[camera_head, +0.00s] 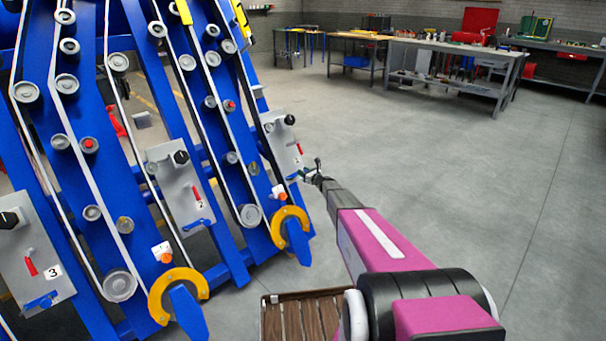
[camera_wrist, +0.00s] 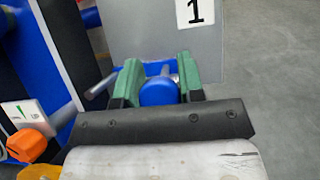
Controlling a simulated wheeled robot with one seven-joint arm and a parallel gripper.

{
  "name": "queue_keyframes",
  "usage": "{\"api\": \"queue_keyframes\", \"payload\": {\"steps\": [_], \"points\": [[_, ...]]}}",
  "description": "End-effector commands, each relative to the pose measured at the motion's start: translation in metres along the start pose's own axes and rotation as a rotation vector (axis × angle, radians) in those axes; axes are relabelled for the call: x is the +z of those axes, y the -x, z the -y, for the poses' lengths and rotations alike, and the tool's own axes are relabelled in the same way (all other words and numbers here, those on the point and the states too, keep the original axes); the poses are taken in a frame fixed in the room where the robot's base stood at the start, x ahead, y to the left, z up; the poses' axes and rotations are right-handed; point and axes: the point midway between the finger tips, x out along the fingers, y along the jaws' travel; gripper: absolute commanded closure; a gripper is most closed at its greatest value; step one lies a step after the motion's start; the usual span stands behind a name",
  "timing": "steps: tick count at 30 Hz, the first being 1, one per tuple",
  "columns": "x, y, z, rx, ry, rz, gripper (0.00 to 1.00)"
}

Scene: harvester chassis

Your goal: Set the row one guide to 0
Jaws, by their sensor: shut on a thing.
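The row one panel (camera_head: 283,138) is a grey plate with a black knob and a red lever; its label "1" (camera_wrist: 195,12) shows in the wrist view. My gripper (camera_head: 303,174) is at the panel's lower edge. In the wrist view, the green fingers of my gripper (camera_wrist: 160,84) are on either side of a blue round-ended handle (camera_wrist: 158,92) below the label, and are shut on it. A white plate with an orange knob (camera_wrist: 28,145) is at lower left; it also shows in the head view (camera_head: 279,191). Scale markings are too small to read.
Panels "2" (camera_head: 180,190) and "3" (camera_head: 32,255) stand to the left on the blue frame with belts and rollers. Yellow hooked parts (camera_head: 290,222) stick out at the bottom. A slatted wooden crate (camera_head: 268,315) is near my base. The floor to the right is clear.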

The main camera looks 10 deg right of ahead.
Motion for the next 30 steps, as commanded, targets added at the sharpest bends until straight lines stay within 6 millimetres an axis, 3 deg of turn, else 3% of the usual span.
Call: {"api": "queue_keyframes", "payload": {"steps": [4, 12, 13, 15, 25, 30], "points": [[-0.001, -0.001, 0.025, -0.003, 0.0, 0.0, 1.0], [0.0, 0.0, 0.029, -0.005, 0.0, 0.0, 1.0], [0.0, 0.0, 0.029, -0.006, 0.0, -0.001, 0.61], [0.0, 0.0, 0.029, -0.006, -0.001, 0.0, 0.4], [0.0, 0.002, 0.027, -0.002, 0.0, 0.0, 0.4], [0.0, 0.013, 0.027, -0.002, 0.0, 0.0, 0.4]]}}
